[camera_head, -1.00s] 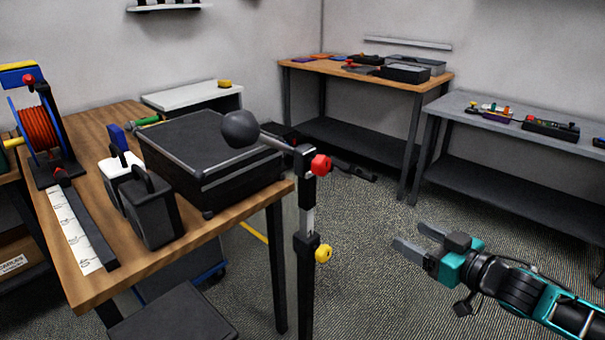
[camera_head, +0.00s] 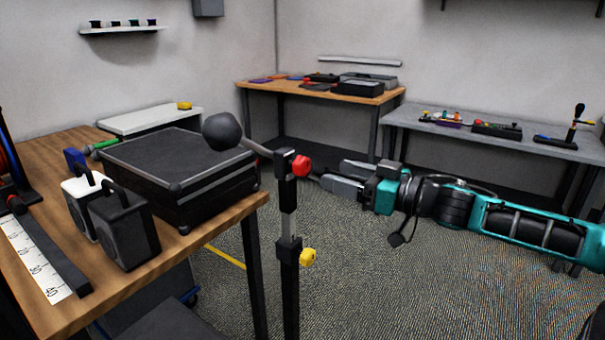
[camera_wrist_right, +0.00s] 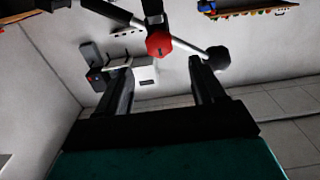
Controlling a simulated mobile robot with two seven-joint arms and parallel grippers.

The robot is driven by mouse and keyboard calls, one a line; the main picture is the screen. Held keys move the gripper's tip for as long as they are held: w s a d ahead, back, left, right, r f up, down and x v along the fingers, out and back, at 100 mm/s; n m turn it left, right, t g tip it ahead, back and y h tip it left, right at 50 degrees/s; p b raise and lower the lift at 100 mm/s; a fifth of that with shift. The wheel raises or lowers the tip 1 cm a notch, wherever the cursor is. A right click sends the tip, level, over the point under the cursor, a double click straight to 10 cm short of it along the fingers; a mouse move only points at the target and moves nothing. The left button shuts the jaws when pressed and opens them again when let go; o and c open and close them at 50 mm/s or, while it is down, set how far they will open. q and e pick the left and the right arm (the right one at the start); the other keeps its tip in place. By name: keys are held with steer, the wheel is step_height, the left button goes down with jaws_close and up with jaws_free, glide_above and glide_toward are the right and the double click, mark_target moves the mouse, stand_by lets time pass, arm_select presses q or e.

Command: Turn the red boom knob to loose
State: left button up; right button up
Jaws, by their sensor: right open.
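The red boom knob (camera_head: 302,165) sits on the right side of the clamp at the top of a black stand. A boom with a dark ball-shaped end (camera_head: 222,131) runs up and left from this clamp. My right gripper (camera_head: 335,178) is open and empty just right of the red knob in the head view, with a small gap between them in the picture. In the right wrist view the red knob (camera_wrist_right: 158,43) shows beyond and between the open fingers. My left gripper is not in view.
A yellow knob (camera_head: 308,257) is lower on the stand. A wooden table (camera_head: 190,240) with a black case (camera_head: 180,165) and two small boxes stands left of it. Benches line the back. Open carpet lies right of the stand.

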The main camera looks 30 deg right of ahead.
mark_target(308, 164)
steer(key=shift+b+x, duration=1.65)
steer(key=shift+x, duration=0.55)
steer(key=shift+w+r+p, duration=0.1)
steer(key=shift+w+p, duration=0.15)
steer(key=shift+p, duration=0.05)
steer(key=shift+p+x, duration=0.3)
steer(key=shift+x, duration=0.75)
steer(key=shift+w+a+p, duration=0.15)
steer(key=shift+w+p, duration=0.25)
steer(key=shift+w, duration=0.1)
steer(key=shift+w+a+p, duration=0.3)
steer(key=shift+w+a, duration=0.05)
steer(key=shift+w, duration=0.25)
